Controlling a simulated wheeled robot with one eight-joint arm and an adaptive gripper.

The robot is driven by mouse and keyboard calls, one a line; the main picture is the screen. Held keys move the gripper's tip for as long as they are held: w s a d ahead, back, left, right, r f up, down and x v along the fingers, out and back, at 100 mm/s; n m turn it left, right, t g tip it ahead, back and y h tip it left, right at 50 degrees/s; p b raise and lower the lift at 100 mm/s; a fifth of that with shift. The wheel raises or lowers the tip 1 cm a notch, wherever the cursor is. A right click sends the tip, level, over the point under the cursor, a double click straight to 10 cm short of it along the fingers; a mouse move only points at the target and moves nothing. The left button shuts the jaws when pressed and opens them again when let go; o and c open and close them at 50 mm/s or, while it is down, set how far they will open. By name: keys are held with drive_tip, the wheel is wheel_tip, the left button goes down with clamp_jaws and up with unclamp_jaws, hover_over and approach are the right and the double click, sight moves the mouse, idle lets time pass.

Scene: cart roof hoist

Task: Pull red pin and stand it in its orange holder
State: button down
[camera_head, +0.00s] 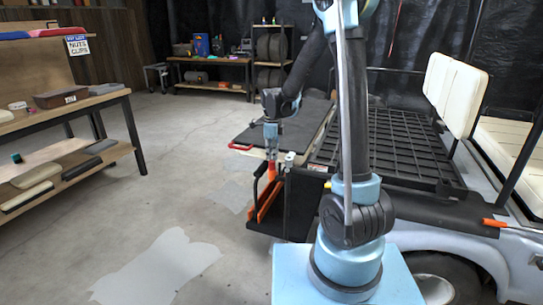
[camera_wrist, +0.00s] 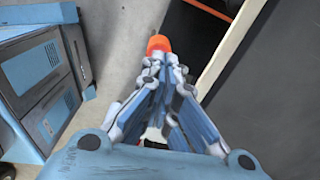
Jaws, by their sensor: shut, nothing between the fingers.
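My gripper (camera_head: 271,152) points down beside the cart's rear edge, with its fingers closed together. In the wrist view the closed fingertips (camera_wrist: 163,62) are just short of a round orange piece (camera_wrist: 159,44). An upright orange piece (camera_head: 271,171) shows right below my gripper in the head view; it looks like the orange holder. I cannot tell whether the fingertips touch it. A small red handle (camera_head: 240,146) sticks out at the left edge of the dark flap. I cannot tell whether it belongs to the red pin; no separate pin is clear in either view.
The cart's black grid deck (camera_head: 400,145) and cream seats (camera_head: 455,90) lie to the right. A dark box-like frame with orange bars (camera_head: 266,203) hangs below the gripper. A wooden workbench (camera_head: 75,105) stands at left. The concrete floor between is open.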

drive_tip(key=shift+f, duration=0.25)
drive_tip(key=shift+r, duration=0.15)
wheel_tip(320, 180, up, 14)
drive_tip(key=s+d+r+n, duration=0.2)
drive_tip(key=s+d+n, duration=0.3)
drive_tip(key=s+d, duration=0.25)
drive_tip(key=s+d+f+n, duration=0.4)
drive_tip(key=s+n, duration=0.1)
drive_tip(key=s, duration=0.3)
drive_tip(key=s+d+f+n+t, duration=0.1)
drive_tip(key=s+d+f+n, duration=0.2)
drive_tip(key=s+d+n, duration=0.2)
drive_tip(key=s+d+f+n+t, duration=0.1)
drive_tip(key=s+d+f+n, duration=0.3)
drive_tip(key=s, duration=0.7)
drive_tip(key=shift+d+f+n, duration=0.35)
drive_tip(key=shift+n, duration=0.45)
drive_tip(key=shift+s, duration=0.1)
